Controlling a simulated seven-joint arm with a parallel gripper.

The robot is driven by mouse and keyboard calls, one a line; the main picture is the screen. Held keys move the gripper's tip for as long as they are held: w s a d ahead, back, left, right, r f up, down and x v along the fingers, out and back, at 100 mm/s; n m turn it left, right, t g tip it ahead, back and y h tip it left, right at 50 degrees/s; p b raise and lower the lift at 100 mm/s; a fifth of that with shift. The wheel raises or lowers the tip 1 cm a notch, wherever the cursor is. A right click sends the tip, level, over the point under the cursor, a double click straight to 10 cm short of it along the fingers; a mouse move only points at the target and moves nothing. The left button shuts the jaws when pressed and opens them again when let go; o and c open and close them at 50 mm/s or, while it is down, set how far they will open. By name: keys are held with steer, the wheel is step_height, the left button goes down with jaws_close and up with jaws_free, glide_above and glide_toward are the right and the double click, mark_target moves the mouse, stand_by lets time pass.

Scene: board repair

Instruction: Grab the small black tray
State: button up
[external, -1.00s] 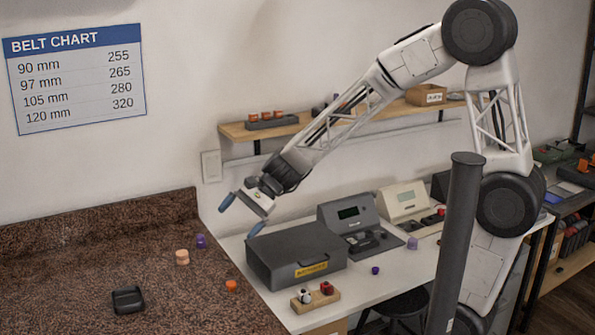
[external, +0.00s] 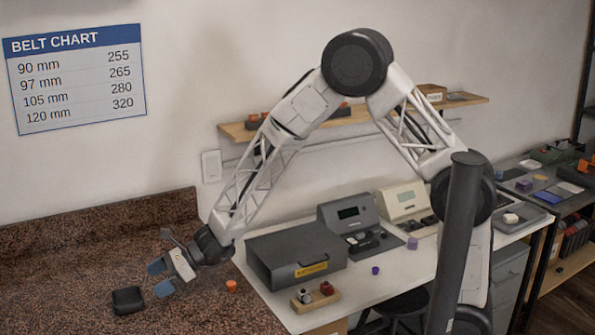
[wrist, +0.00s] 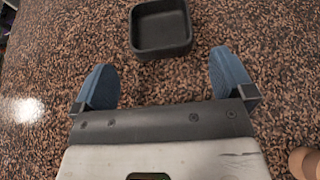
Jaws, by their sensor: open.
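The small black tray (external: 128,300) lies on the brown speckled counter at the lower left of the external view. It is a shallow, empty, rounded square. In the wrist view the tray (wrist: 160,47) is at the top centre, ahead of the fingertips and between their lines. My gripper (external: 159,277) is open, with its blue fingertips just right of the tray and apart from it. In the wrist view my gripper (wrist: 164,78) has its two blue fingers spread wide with nothing between them.
An orange piece (external: 231,286) stands on the counter right of my gripper. A tan round piece (wrist: 305,162) shows at the lower right of the wrist view. A dark grey box (external: 295,255) and a wooden block (external: 316,299) are on the white table. The counter around the tray is clear.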

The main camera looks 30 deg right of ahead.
mark_target(136, 301)
steer(key=shift+a, duration=0.15)
steer(key=shift+x, duration=1.2)
steer(key=shift+a+f, duration=0.1)
steer(key=shift+f, duration=0.05)
steer(key=shift+x, duration=2.45)
steer(key=shift+f, duration=0.15)
steer(key=c, duration=0.6)
